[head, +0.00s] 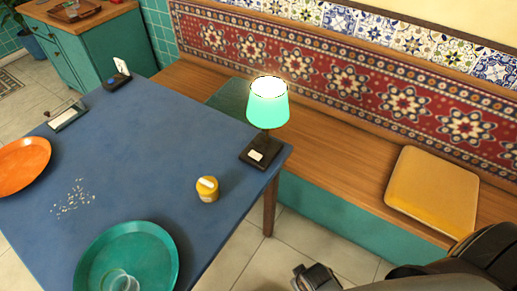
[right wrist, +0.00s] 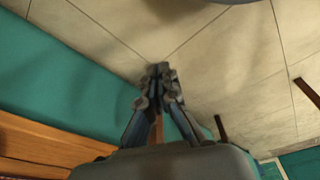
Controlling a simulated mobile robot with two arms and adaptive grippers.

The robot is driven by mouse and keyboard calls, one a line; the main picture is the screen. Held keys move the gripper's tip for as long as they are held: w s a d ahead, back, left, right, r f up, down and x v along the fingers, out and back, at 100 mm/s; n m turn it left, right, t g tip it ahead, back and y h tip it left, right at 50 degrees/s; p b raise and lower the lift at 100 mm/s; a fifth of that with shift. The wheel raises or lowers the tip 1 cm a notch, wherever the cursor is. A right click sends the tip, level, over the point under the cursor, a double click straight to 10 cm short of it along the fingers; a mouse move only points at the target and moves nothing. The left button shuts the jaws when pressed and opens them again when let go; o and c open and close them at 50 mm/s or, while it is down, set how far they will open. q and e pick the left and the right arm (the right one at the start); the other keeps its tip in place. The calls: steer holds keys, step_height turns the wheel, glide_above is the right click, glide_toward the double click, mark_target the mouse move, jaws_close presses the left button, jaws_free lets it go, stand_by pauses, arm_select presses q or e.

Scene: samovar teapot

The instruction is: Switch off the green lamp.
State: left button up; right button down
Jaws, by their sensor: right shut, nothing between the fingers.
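The green lamp (head: 268,103) stands on a dark square base (head: 261,152) at the far right corner of the blue table. Its shade is bright at the top, so it is lit. A small white switch or label (head: 256,155) shows on the base. My right gripper (head: 318,277) is low at the bottom right of the head view, apart from the lamp and beyond the table's right edge. In the right wrist view the right gripper (right wrist: 158,70) is shut and empty above the floor. My left gripper is not in view.
The blue table (head: 150,140) holds an orange tray (head: 22,165), a green tray (head: 130,255) with a glass, a yellow jar (head: 207,189), crumbs and card holders. A wooden bench (head: 330,140) with a yellow cushion (head: 432,190) runs behind. Tiled floor lies between.

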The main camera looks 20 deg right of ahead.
mark_target(259, 156)
steer(key=w+r+t, duration=0.1)
steer(key=w+r, duration=0.2)
steer(key=r, duration=0.8)
steer(key=w+r+t, duration=0.1)
steer(key=w+r, duration=0.2)
steer(key=r, duration=0.9)
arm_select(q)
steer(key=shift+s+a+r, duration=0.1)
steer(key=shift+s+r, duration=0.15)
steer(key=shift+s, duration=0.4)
arm_select(e)
steer(key=w+d+r+n+t+y, duration=0.1)
steer(key=w+r+n+t+y, duration=0.1)
steer(key=w+r, duration=0.6)
steer(key=w+d+r+n+t+y, duration=0.2)
steer(key=w+r+n+y, duration=0.1)
steer(key=w+r, duration=0.6)
steer(key=w+y, duration=0.1)
steer(key=w, duration=0.2)
steer(key=shift+w+d, duration=0.2)
steer(key=shift+w, duration=0.2)
steer(key=shift+f, duration=0.1)
